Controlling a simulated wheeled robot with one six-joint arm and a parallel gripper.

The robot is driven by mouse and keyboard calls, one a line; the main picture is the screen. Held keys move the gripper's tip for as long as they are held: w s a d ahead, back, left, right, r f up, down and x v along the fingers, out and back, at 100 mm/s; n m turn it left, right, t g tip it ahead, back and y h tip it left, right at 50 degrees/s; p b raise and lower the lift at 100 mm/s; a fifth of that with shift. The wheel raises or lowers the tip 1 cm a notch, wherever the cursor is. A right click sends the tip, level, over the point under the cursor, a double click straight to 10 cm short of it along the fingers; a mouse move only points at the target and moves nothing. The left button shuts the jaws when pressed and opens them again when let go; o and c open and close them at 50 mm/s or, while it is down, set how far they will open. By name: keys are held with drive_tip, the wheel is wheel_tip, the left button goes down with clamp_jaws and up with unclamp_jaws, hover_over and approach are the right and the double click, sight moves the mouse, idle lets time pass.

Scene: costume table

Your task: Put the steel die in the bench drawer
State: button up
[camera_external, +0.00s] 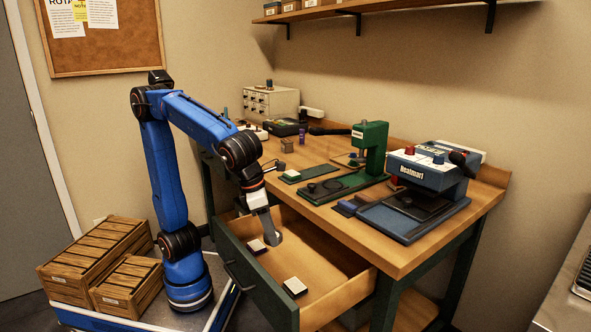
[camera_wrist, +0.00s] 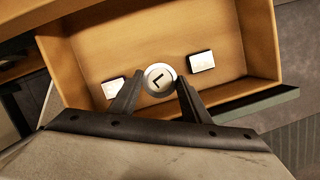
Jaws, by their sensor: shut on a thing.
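The steel die is a round, pale grey piece with a dark L-shaped mark on its face in the wrist view (camera_wrist: 168,73). It sits between the two fingertips of my gripper (camera_wrist: 158,88), which is shut on it. In the external view my gripper (camera_external: 267,222) points down inside the open bench drawer (camera_external: 335,255), with the grey die (camera_external: 274,239) at its tips. The drawer's wooden floor also shows in the wrist view (camera_wrist: 95,45). I cannot tell whether the die touches the floor.
Two dark blocks with white tops lie in the drawer, one close to the die (camera_external: 257,246) and one near the drawer's front corner (camera_external: 294,286). The bench top (camera_external: 318,150) above holds a green press (camera_external: 370,150) and a blue machine (camera_external: 425,180). Wooden crates (camera_external: 95,255) stand at left.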

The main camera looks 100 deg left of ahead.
sight(276, 269)
wheel_tip(276, 269, down, 10)
drive_tip(key=shift+f, duration=0.1)
idle(0.4)
drive_tip(key=o, duration=1.3)
drive_tip(key=shift+f, duration=0.15)
drive_tip(key=v, duration=1.2)
